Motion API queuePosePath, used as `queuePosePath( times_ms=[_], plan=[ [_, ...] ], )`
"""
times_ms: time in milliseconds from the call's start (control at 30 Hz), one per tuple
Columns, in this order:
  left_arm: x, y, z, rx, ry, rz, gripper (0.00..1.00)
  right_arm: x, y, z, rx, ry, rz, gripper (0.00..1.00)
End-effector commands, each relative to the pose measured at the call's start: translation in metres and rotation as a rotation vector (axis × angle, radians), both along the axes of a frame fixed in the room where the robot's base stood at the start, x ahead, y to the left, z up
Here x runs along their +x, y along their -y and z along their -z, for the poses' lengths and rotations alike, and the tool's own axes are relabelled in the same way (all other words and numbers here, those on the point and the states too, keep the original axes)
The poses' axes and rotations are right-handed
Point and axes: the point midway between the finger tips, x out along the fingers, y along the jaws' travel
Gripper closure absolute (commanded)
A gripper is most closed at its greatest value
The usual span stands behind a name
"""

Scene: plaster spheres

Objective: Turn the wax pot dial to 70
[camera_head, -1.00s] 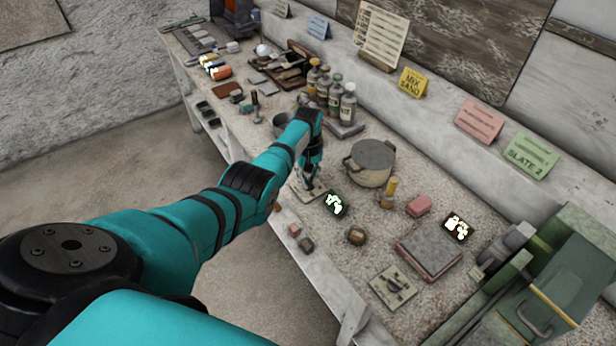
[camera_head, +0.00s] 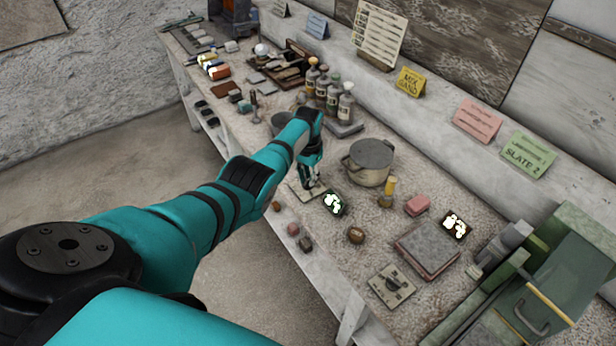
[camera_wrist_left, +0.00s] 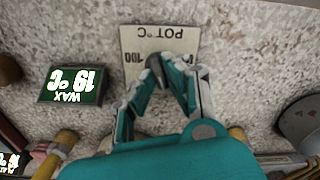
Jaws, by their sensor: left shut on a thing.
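The pot dial's pale plate (camera_wrist_left: 160,42) shows in the left wrist view, marked "POT °C" and "100", upside down. In the head view the plate (camera_head: 294,192) lies on the bench, partly under my left gripper (camera_head: 308,186). In the wrist view my left gripper (camera_wrist_left: 157,70) is shut on the dial's grey knob (camera_wrist_left: 153,68); its fingers hide most of the knob and its pointer setting. Beside the plate, a green display (camera_head: 334,204) reads "WAX 19 °C" in the wrist view (camera_wrist_left: 73,86). A lidded metal pot (camera_head: 370,163) stands behind it. My right gripper is not in view.
A second dial plate (camera_head: 392,285) lies near the front edge, beside a grey slab (camera_head: 428,250). Another lit display (camera_head: 456,225), a pink block (camera_head: 417,205), a brown ball (camera_head: 356,235) and a yellow-handled tool (camera_head: 387,190) stand nearby. Several bottles (camera_head: 333,92) stand behind the gripper.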

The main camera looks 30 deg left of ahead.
Motion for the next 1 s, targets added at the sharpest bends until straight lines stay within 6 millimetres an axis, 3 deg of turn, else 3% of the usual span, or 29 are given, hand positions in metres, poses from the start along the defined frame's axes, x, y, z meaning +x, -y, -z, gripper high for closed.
queuePosePath(
  times_ms=[600,1000],
  plan=[
    [0.0003,0.0018,-0.0011,0.002,0.004,0.581,1.0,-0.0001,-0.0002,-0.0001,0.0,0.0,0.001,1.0],
    [-0.0005,0.0025,-0.001,0.002,0.004,0.848,1.0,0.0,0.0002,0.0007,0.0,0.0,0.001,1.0]
  ],
)
